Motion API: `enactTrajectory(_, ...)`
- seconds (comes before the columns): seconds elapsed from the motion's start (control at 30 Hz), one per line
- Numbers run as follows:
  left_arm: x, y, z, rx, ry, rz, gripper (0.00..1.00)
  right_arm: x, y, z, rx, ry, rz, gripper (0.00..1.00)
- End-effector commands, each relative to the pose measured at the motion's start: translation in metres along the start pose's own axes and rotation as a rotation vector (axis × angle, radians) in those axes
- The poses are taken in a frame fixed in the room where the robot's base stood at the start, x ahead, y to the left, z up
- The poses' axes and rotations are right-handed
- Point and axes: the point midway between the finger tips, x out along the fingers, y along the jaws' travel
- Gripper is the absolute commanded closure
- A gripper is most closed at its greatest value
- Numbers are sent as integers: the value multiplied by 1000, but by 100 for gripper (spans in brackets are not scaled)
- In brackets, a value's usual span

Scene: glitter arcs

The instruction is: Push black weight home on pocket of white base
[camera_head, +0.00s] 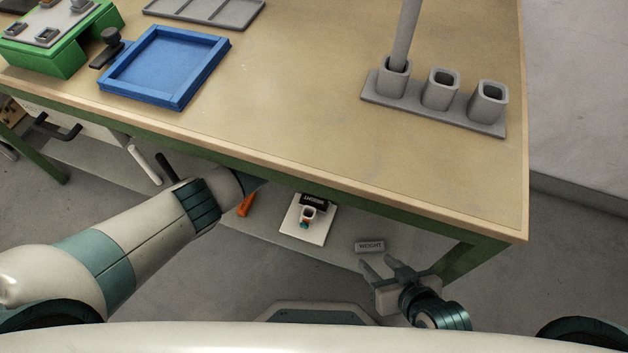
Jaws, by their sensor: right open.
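The white base (296,226) lies on the low grey shelf under the bench. I cannot tell how deep the black block sits. My right gripper (378,264) is open and empty, just in front of that grey block and right of the base. My left arm reaches under the tabletop, which hides its gripper.
The tabletop edge (330,184) overhangs the shelf above the base. An orange item (245,204) lies left of the base. On the bench are a blue tray (176,107), a green stand (50,55) and a grey rack (425,108) holding a rod (405,35).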

Motion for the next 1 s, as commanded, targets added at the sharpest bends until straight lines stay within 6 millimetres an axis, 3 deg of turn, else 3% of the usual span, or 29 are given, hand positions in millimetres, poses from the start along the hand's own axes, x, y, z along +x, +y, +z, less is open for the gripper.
enactTrajectory(0.4, -16, 0, 0, 1, 0, 0, 100, -9, 17, 17, -5, -133, 47, 58)
enactTrajectory(1.0, -16, 0, 0, 0, 0, 0, 100, -9, 19, 20, -5, -148, 51, 58)
